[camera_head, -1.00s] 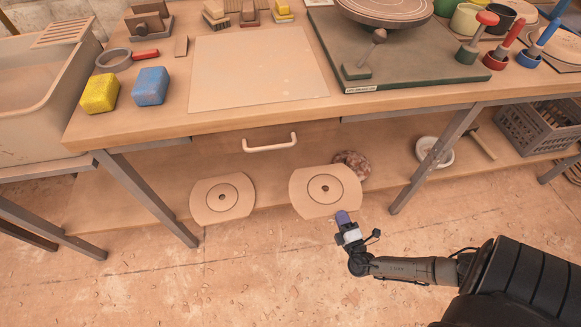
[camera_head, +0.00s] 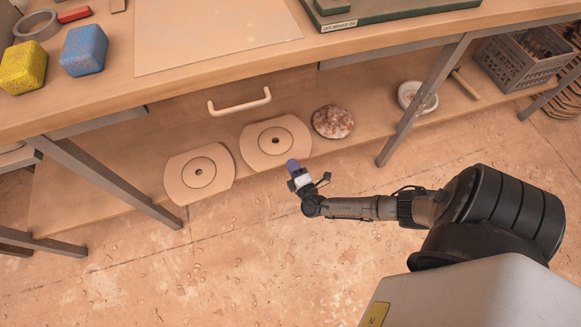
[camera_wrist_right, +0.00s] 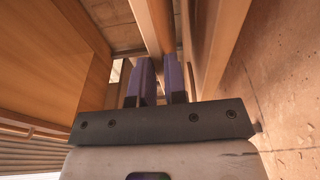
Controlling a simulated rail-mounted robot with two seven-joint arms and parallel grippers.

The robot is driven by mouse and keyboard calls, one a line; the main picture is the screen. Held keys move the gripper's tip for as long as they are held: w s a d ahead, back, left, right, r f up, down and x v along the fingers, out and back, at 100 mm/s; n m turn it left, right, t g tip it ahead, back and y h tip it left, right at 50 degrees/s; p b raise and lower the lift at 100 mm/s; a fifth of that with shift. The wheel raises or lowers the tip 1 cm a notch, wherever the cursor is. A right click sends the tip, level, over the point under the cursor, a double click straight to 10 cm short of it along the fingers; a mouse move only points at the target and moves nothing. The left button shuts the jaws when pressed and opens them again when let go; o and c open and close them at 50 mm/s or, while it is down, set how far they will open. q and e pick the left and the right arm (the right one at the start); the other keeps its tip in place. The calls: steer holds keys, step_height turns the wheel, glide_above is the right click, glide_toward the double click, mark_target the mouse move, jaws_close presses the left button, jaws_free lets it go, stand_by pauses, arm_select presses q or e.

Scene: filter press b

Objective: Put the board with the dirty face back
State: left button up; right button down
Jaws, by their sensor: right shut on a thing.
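Two pale boards with clipped sides, a ring line and a dark centre hole show on the low shelf in the head view: a left board (camera_head: 181,187) and a right board (camera_head: 294,139). The right board is at my right gripper (camera_head: 294,168), which is shut on its near edge. I cannot tell whether this board touches the shelf. The faces in view look clean; the undersides are hidden. In the right wrist view the purple fingers (camera_wrist_right: 159,82) stand close together, with a pale thing seen edge-on between and beyond them. My left gripper is not in view.
A speckled disc (camera_head: 333,122) lies right of the boards. A white bowl (camera_head: 430,97) and a dark crate (camera_head: 513,60) are farther right. Blue and yellow sponges sit on the tabletop.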

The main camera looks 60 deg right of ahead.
steer(key=f+b, duration=0.2)
steer(key=f, duration=0.1)
steer(key=f+b, duration=0.1)
steer(key=shift+w+a+f, duration=0.1)
steer(key=shift+w+f, duration=0.1)
steer(key=shift+w, duration=0.15)
steer(key=c, duration=1.2)
jaws_free()
steer(key=shift+o, duration=0.2)
steer(key=shift+s, duration=0.1)
